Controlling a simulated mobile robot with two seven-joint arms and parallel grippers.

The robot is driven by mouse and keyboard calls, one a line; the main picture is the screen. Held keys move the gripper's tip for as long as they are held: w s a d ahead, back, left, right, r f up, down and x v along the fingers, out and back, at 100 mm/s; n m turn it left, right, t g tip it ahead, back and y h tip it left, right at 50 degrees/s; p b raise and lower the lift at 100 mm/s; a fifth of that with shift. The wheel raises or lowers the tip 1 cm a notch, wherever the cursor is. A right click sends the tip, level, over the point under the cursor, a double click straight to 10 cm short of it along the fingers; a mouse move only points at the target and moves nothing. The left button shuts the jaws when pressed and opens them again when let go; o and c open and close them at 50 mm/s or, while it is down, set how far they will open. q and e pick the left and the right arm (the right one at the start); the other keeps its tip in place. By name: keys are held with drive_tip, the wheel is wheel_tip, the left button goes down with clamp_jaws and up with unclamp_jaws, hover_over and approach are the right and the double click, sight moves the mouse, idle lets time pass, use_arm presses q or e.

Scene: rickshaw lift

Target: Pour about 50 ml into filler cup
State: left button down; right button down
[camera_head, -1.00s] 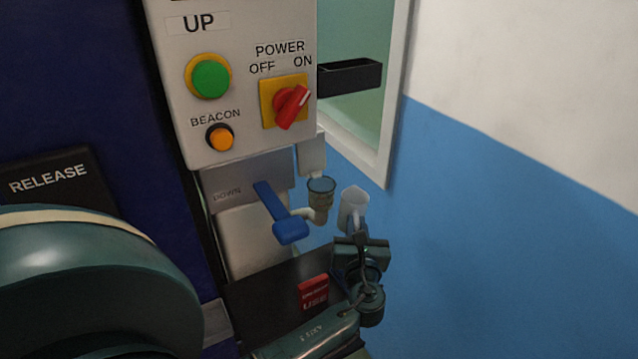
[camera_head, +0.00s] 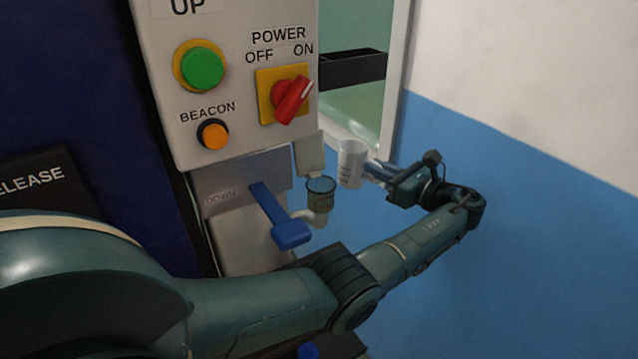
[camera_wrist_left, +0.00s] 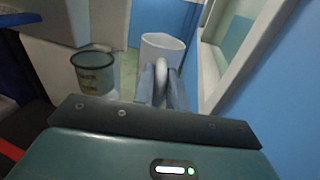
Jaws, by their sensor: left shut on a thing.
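The filler cup (camera_head: 319,194) is a small dark-rimmed cup on a pale elbow pipe, below the control box. It also shows at the left in the left wrist view (camera_wrist_left: 95,76). My left gripper (camera_head: 374,172) is shut on the handle of a white measuring cup (camera_head: 351,165). The measuring cup is held roughly upright, just right of the filler cup and a little higher, apart from it. In the left wrist view, the measuring cup (camera_wrist_left: 162,50) is ahead of the fingers. Its liquid level cannot be made out. My right gripper is not in view.
A blue lever (camera_head: 278,215) stands just left of the filler cup. The control box (camera_head: 240,75) with green, orange and red controls is above. A black open bin (camera_head: 352,69) is behind. A blue and white wall (camera_head: 530,190) borders the right.

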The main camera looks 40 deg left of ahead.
use_arm(q)
drive_tip(key=shift+d+r, duration=0.1)
drive_tip(key=shift+r, duration=0.15)
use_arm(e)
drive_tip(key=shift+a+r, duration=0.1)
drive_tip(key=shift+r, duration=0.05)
use_arm(q)
drive_tip(key=shift+s+n, duration=0.1)
drive_tip(key=shift+n, duration=0.2)
